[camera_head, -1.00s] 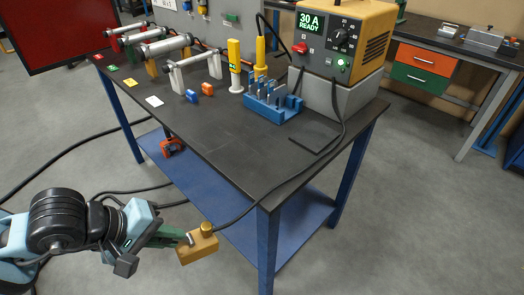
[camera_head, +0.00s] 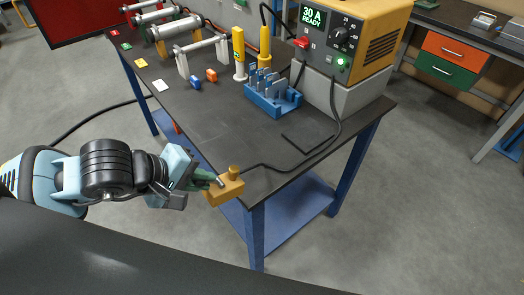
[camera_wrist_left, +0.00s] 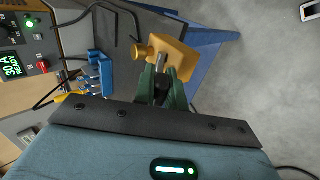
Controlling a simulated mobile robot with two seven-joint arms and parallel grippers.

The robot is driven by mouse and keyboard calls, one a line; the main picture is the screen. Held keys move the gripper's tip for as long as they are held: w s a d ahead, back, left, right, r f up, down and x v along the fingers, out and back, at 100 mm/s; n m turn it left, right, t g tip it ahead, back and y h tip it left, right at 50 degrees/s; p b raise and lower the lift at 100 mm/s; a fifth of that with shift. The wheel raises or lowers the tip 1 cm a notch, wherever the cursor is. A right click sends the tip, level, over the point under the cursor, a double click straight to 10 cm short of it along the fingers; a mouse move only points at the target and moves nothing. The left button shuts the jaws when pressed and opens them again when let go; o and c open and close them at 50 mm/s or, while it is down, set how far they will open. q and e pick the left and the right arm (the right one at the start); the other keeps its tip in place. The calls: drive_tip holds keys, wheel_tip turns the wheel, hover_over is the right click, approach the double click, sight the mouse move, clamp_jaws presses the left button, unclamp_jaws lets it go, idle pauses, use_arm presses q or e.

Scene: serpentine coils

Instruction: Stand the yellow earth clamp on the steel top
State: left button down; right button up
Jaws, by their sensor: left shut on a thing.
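The yellow earth clamp (camera_head: 226,190) is a brass-yellow block with a round knob on top and a black cable running from it. My left gripper (camera_head: 212,181) is shut on it and holds it near the front left edge of the dark bench top. In the left wrist view the clamp (camera_wrist_left: 178,57) sits between the green fingertips of my left gripper (camera_wrist_left: 161,82). The dark bench top (camera_head: 210,120) belongs to a blue-legged bench; I cannot tell whether it is the steel top. I cannot tell whether the clamp touches the bench edge. My right gripper is not in view.
A yellow power unit (camera_head: 350,35) on a grey block stands at the back right of the bench. A blue rack (camera_head: 272,98) stands beside it. A flat dark pad (camera_head: 307,136) lies in front. Coils on stands (camera_head: 195,50) fill the back left.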

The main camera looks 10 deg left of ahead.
use_arm(q)
drive_tip(key=shift+r, duration=0.2)
drive_tip(key=w+r+n+t+y, duration=0.1)
drive_tip(key=w+r+n, duration=0.3)
drive_tip(key=w+r, duration=0.5)
wheel_tip(320, 180, up, 2)
drive_tip(key=shift+a+r+y, duration=0.15)
drive_tip(key=shift+a+y, duration=0.3)
drive_tip(key=shift+y, duration=0.35)
